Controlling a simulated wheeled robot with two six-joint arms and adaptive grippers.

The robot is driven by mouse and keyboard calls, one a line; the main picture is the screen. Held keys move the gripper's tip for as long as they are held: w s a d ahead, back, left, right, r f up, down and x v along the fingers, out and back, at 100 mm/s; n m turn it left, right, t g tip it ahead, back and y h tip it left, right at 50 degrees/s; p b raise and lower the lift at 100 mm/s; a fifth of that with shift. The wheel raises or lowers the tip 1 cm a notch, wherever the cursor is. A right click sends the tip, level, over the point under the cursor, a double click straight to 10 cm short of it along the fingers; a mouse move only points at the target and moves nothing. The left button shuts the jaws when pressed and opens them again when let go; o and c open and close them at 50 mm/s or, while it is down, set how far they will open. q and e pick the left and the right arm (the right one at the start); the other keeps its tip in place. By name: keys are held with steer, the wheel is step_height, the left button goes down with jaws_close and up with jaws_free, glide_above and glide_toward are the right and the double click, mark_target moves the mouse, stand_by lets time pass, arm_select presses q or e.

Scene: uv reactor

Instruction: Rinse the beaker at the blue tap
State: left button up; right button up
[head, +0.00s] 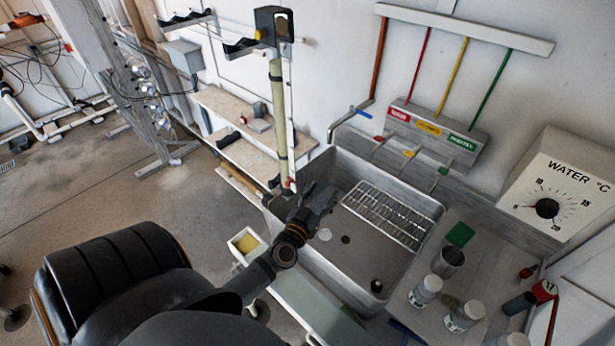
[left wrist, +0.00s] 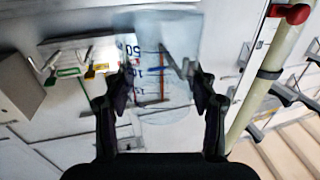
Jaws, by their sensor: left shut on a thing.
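My left gripper (head: 320,195) is over the left part of the sink basin (head: 374,282). In the left wrist view its two fingers are shut on a clear beaker (left wrist: 165,45) with red and blue markings. The beaker is hard to make out in the head view. The blue tap (head: 360,112) has a blue handle and a bent metal spout at the back left corner of the sink, behind and above my left gripper. I cannot tell whether there is water in the beaker. My right gripper is not in view.
A wire rack (head: 388,215) lies across the back right of the sink. Several jars stand on the right counter, with a metal cup (head: 448,262) and a green sponge (head: 460,235). A pale green vertical pipe (head: 278,120) rises left of the sink. A water temperature dial (head: 548,207) is at right.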

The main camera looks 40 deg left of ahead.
arm_select(q)
steer(key=a+f+n+y, duration=0.1)
steer(key=a+y, duration=0.1)
steer(key=a, duration=0.4)
steer(key=f+b+x, duration=0.3)
steer(key=b+x, duration=0.2)
steer(key=x, duration=0.9)
steer(key=shift+f, duration=0.25)
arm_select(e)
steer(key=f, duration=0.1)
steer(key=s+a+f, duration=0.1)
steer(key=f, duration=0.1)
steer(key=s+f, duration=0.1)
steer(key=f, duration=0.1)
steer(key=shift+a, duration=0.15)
arm_select(q)
steer(key=shift+w+a, duration=0.1)
steer(key=shift+a, duration=0.05)
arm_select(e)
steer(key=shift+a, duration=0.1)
arm_select(q)
steer(key=p+v, duration=0.2)
steer(key=v, duration=0.6)
steer(key=shift+r+p, duration=0.25)
steer(key=shift+p, duration=0.15)
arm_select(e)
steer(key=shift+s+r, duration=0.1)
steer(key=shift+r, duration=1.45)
